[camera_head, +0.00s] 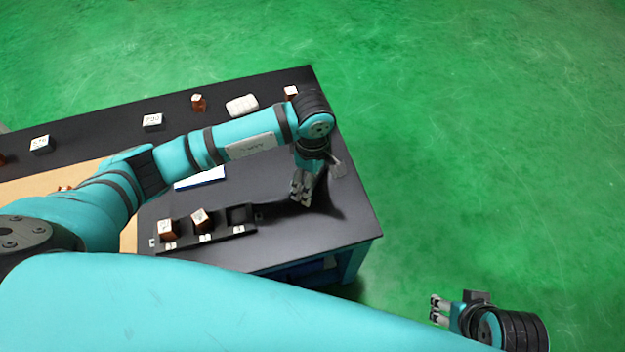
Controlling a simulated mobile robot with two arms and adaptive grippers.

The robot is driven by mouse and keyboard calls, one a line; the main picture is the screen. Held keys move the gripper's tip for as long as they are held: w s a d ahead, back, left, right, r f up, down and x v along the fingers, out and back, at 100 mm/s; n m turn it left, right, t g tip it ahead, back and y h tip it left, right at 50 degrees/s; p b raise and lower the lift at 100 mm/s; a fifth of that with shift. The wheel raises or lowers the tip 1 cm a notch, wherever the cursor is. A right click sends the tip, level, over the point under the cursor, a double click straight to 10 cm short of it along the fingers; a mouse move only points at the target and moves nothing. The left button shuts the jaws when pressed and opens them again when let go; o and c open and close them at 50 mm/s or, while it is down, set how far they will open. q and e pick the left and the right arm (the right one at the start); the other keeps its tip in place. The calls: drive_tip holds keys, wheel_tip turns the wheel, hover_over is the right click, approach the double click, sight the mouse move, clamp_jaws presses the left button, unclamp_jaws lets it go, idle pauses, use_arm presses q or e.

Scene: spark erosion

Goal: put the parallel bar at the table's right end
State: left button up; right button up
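I cannot make out a parallel bar anywhere in the head view. It may be hidden behind my arms or in a gripper. My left gripper (301,188) points down over the right part of the black table (335,222), just right of a dark tray. Its grey fingers look close together. I cannot tell whether they hold anything. My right gripper (436,309) is off the table at the lower right, over the green floor. Its fingertips point left and look apart, with nothing seen between them.
The dark tray (213,236) holds copper-coloured blocks (168,231) and has an empty pocket at its right. A white pad (242,105), a copper piece (198,103) and a white-topped block (153,121) lie along the back. The table's right end has bare surface.

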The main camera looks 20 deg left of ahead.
use_arm(q)
drive_tip(key=shift+f, duration=0.45)
use_arm(e)
drive_tip(key=shift+f, duration=0.15)
use_arm(q)
drive_tip(key=shift+f, duration=0.1)
use_arm(e)
drive_tip(key=shift+f, duration=0.1)
use_arm(q)
drive_tip(key=o, duration=1.3)
drive_tip(key=shift+o, duration=0.2)
use_arm(e)
drive_tip(key=shift+w, duration=0.15)
use_arm(q)
drive_tip(key=shift+r, duration=0.25)
wheel_tip(320, 180, up, 7)
drive_tip(key=shift+w+f+p, duration=0.1)
drive_tip(key=shift+p, duration=0.7)
wheel_tip(320, 180, up, 4)
drive_tip(key=shift+f+p, duration=0.1)
drive_tip(key=shift+p, duration=0.2)
drive_tip(key=shift+r, duration=0.55)
use_arm(e)
drive_tip(key=shift+x, duration=0.85)
